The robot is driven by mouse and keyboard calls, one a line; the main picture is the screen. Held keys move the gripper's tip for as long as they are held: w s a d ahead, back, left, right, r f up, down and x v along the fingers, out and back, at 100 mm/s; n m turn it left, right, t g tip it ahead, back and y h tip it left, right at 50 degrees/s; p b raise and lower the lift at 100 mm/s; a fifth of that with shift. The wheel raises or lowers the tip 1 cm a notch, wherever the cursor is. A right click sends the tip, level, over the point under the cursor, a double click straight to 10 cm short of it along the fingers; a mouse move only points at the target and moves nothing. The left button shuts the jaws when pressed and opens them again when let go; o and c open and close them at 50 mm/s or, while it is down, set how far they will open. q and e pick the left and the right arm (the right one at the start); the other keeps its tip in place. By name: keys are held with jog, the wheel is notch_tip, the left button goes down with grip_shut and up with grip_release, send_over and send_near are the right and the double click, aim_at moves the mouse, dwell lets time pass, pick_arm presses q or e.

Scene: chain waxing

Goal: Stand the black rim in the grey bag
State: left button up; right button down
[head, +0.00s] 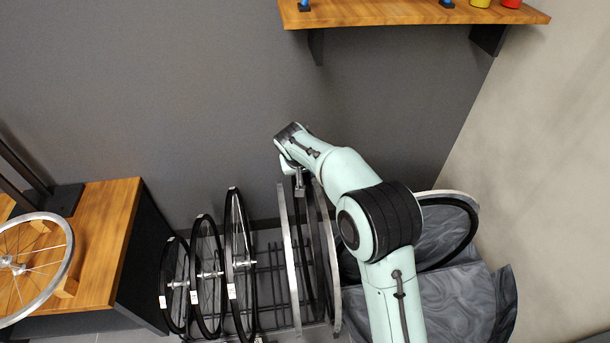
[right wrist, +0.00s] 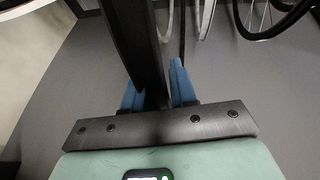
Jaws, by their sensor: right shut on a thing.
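My right gripper (head: 299,188) points down at the top of the wheel rack, among the silver rims. In the right wrist view its blue fingers (right wrist: 158,92) are shut on a dark, flat band, which looks like the black rim (right wrist: 132,38) seen close up and edge-on. My arm and the silver rims hide most of it in the head view. The grey bag (head: 440,300) stands open at the lower right, partly behind my right arm. A rim with a black and silver edge (head: 470,232) shows at the bag's back. My left gripper is not in view.
Three black tagged wheels (head: 232,255) stand in the rack left of the silver rims (head: 291,260). A wooden bench (head: 100,245) with a silver wheel (head: 66,262) is at the left. A wooden shelf (head: 400,12) juts from the wall above.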

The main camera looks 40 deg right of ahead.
pick_arm(q)
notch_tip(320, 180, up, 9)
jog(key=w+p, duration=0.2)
jog(key=p, duration=0.6)
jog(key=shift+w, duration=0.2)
pick_arm(e)
notch_tip(320, 180, up, 13)
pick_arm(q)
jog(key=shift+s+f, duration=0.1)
